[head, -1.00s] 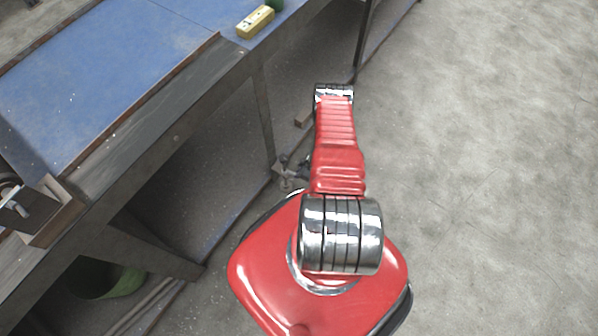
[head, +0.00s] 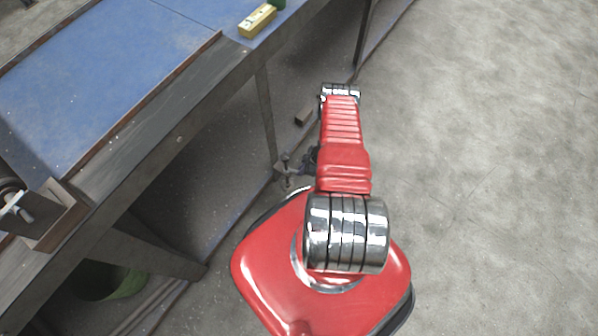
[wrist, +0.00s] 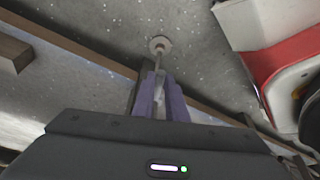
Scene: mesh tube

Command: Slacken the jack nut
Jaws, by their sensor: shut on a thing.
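In the wrist view, my gripper (wrist: 160,88) has its purple fingers closed around the lower part of a thin metal rod (wrist: 159,62). The rod ends in a round pale foot disc (wrist: 160,45) against the grey floor. The jack nut is mostly hidden between the fingers, and its exact outline cannot be made out. In the head view, the foot of the bench leg (head: 287,168) shows just left of my red arm. A dark part of my gripper (head: 310,158) shows beside it, partly behind the arm.
The blue-topped bench (head: 110,80) runs along the left, with a yellow box (head: 257,20) on it. A green bin (head: 120,284) sits under the bench. The floor on the right is clear.

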